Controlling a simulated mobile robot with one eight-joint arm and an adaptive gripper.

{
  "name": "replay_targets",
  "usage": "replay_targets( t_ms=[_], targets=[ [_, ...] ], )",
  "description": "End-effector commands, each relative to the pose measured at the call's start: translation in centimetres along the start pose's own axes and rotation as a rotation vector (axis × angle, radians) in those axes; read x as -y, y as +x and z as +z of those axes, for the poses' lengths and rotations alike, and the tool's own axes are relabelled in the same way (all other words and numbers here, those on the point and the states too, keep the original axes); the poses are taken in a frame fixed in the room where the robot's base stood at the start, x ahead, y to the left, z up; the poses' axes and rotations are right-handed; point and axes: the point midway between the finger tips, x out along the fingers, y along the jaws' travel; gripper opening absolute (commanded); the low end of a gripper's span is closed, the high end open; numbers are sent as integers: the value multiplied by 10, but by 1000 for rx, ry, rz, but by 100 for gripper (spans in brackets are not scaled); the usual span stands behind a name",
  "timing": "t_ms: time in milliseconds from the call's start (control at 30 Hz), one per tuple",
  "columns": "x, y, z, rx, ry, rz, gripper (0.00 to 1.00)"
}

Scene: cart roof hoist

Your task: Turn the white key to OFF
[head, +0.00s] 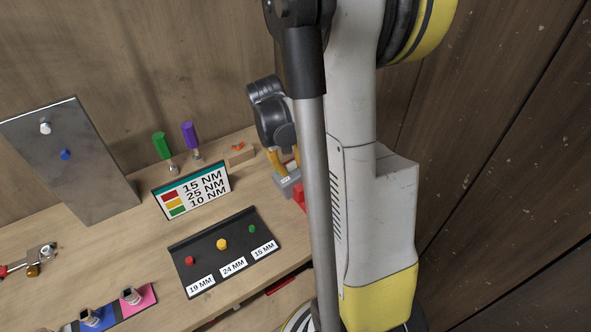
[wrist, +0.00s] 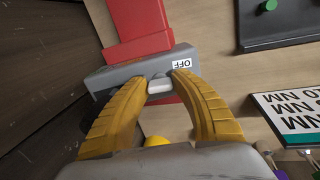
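The grey switch box (wrist: 105,80) fills the upper middle of the wrist view, with an OFF label (wrist: 182,63) that appears upside down. The white key (wrist: 160,85) is a small pale block at the box's near edge, just left of and below the label in the picture. My gripper (wrist: 159,80) has its two yellow fingertips on either side of the key, closed up against it. In the head view, my gripper (head: 285,165) is over the grey box (head: 289,186), partly behind my arm; the key is hidden there.
A red part (wrist: 140,25) adjoins the box. Nearby are a black socket board (head: 205,262), a torque sign (head: 192,190), green (head: 162,146) and purple (head: 190,135) handled tools, and a small wooden block (head: 240,154). A metal panel (head: 75,165) stands at left. Wooden walls bound the bench.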

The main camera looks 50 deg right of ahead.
Motion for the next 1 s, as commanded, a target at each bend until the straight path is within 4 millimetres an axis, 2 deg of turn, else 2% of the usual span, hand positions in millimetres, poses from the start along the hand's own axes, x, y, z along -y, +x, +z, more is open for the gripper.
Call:
replay_targets(
  t_ms=[367,800,1000],
  targets=[
    [-1,-5,0,0,0,0,29],
    [-14,-61,0,0,0,0,29],
    [-17,-70,0,0,0,0,29]
  ],
)
